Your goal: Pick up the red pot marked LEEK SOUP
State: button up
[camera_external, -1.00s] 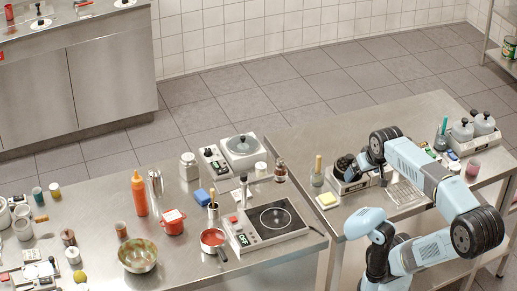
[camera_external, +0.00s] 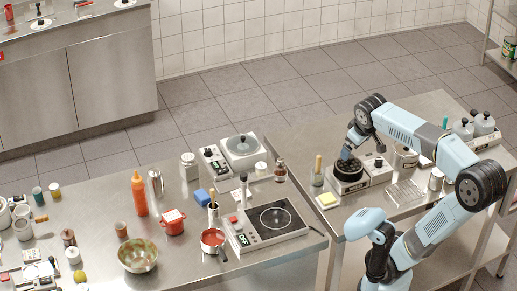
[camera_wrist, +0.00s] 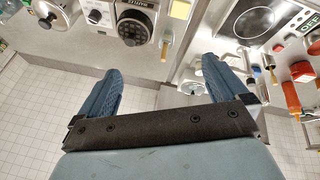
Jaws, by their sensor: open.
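A red pot (camera_external: 172,222) with a white label on its lid stands on the left steel table. Its lettering is too small to read. What looks like the same pot shows at the right edge of the wrist view (camera_wrist: 303,72). My gripper (camera_external: 347,154) is over the right table, near a black round-topped appliance, well to the right of the pot. In the wrist view my gripper (camera_wrist: 160,66) has its two blue fingers spread wide, with nothing between them.
A sponge (camera_external: 327,200) lies on the right table.

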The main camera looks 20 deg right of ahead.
jog(key=w+a+f+n+t+h, duration=0.1)
jog(key=w+a+f+n+h, duration=0.1)
jog(key=w+a+n, duration=0.6)
jog(key=w+a+f+n+t+h, duration=0.15)
jog(key=w+a+n, duration=0.3)
jog(key=w, duration=0.65)
jog(key=n+t+y, duration=0.5)
jog(key=n+t, duration=0.6)
jog(key=n, duration=0.8)
send_over(169, 210)
jog(key=s, duration=0.5)
jog(key=shift+g+h, duration=0.25)
jog(key=f, duration=1.5)
jog(key=shift+s+d+f, duration=0.1)
jog(key=shift+s+f, duration=0.1)
jog(key=shift+f, duration=1.9)
notch_tip(169, 210, down, 4)
jog(key=shift+f, duration=0.15)
jog(key=shift+w, duration=1.45)
